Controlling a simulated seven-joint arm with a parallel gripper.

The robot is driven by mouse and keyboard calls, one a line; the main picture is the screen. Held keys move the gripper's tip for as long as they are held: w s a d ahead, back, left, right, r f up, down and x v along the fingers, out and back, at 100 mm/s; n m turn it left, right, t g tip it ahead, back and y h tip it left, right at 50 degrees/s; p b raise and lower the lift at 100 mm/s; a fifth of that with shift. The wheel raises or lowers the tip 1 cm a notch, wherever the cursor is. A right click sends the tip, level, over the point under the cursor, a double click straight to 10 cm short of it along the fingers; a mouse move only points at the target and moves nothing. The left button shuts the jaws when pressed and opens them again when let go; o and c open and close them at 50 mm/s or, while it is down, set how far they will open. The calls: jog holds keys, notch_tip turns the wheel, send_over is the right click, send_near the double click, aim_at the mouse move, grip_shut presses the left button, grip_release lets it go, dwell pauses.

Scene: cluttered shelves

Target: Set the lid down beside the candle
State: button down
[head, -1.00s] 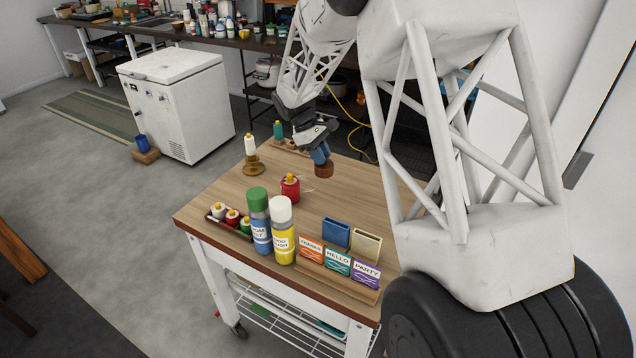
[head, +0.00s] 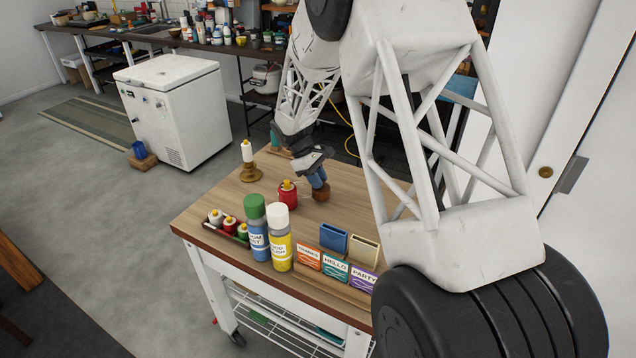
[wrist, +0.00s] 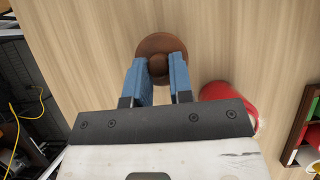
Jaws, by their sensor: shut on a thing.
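The lid (head: 321,194) is a round brown disc with a knob. My gripper (head: 318,184) has its blue fingers shut on the knob; the wrist view also shows the lid (wrist: 160,40) between them. The lid is at or just above the wooden tabletop; I cannot tell whether it touches. A white candle (head: 247,151) stands upright on a brown-gold holder (head: 250,173) at the table's far left. A red round piece with a yellow top (head: 288,196) stands just left of the lid, apart from it; in the wrist view it is the red shape (wrist: 225,93).
A green-capped bottle (head: 256,226) and a white-capped yellow bottle (head: 279,238) stand nearer the front. A small tray (head: 228,231) holds several small pieces. A card rack with a blue holder (head: 333,238) is at the front right. Bare tabletop (head: 215,194) shows at left.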

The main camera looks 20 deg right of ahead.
jog(key=shift+f, duration=0.65)
jog(key=shift+f, duration=0.15)
jog(key=c, duration=1)
grip_release()
jog(key=v, duration=1.2)
jog(key=shift+r, duration=0.25)
